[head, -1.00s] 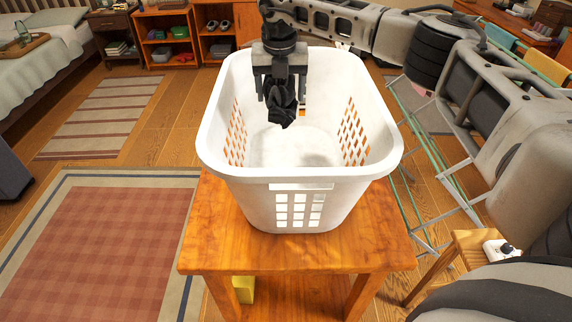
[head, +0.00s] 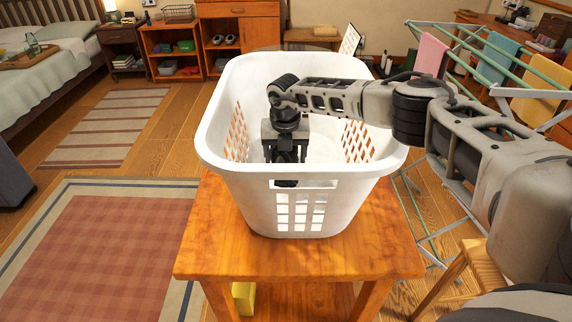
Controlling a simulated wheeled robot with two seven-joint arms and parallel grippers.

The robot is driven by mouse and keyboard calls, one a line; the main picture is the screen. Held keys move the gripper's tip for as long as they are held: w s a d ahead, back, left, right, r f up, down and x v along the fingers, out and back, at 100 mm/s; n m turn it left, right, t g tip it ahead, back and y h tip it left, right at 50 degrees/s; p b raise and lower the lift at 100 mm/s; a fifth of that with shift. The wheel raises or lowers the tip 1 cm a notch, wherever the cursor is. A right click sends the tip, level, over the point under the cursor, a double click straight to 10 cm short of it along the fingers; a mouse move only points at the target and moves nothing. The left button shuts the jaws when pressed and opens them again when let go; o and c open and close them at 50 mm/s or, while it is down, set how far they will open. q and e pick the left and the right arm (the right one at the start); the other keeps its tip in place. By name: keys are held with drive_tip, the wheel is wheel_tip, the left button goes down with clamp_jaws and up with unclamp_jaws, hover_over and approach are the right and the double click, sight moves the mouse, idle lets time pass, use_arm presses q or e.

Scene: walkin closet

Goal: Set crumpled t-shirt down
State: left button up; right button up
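A white laundry basket (head: 232,158) stands on a wooden table. My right gripper (head: 285,157) reaches down inside the basket, close behind its near wall and left of the middle. That wall hides the fingertips, so I cannot tell whether they are open or shut. Something black, likely part of the crumpled black t-shirt (head: 286,183), shows through the handle slot below the gripper. The rest of the shirt is hidden, and I cannot tell whether it touches the basket floor. My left gripper is out of view.
The basket stands on a small wooden table (head: 210,245) with free strips along its front and left. A drying rack (head: 480,60) with coloured cloths stands on the right. A wooden stool (head: 470,262) is at lower right. A checked rug (head: 100,255) lies left.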

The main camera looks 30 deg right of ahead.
wheel_tip(320, 180, down, 3)
drive_tip(key=shift+f, duration=0.2)
drive_tip(key=shift+f, duration=0.15)
drive_tip(key=o, duration=1)
drive_tip(key=shift+o, duration=0.2)
